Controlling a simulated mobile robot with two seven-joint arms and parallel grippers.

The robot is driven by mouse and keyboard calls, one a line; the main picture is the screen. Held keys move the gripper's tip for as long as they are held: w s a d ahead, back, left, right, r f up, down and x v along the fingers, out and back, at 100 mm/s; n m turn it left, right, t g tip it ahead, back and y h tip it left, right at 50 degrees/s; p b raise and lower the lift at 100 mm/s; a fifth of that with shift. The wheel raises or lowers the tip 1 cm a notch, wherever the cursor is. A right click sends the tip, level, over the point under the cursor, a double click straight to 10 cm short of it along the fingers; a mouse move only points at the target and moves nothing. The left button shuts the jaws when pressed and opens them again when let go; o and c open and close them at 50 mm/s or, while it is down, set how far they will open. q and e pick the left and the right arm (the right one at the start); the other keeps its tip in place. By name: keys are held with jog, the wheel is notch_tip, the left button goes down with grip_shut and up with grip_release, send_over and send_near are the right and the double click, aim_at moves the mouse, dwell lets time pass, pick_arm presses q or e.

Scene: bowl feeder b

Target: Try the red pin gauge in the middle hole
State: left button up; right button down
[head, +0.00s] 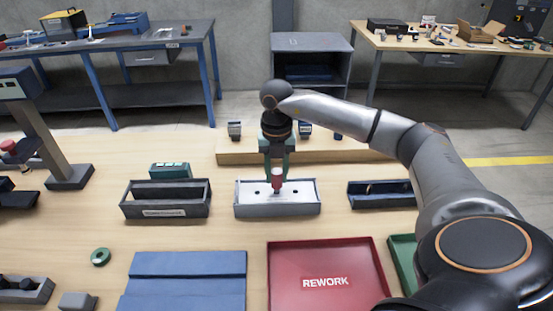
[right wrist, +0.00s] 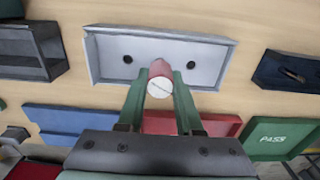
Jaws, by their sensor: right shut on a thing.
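The red pin gauge (head: 277,182) is upright in my right gripper (head: 277,170), whose green fingers are shut on it. In the right wrist view the pin (right wrist: 159,72) shows a pale round end between the gripper's fingers (right wrist: 160,90). The pin stands at the middle of a white plate in a light grey tray (head: 277,210). One dark hole shows on each side of it. The middle hole is hidden by the pin, and I cannot tell whether the pin is in it or just above. My left gripper is not in view.
A dark open box (head: 165,211) stands left of the tray and a blue-black holder (head: 380,201) stands right. In front lie a red REWORK tray (head: 325,255), a blue mat (head: 185,265) and a green ring (head: 100,257). A wooden ledge (head: 335,151) runs behind.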

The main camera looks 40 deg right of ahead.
jog(key=shift+r+p, duration=0.85)
jog(key=shift+r, duration=1.55)
jog(key=shift+f, duration=0.1)
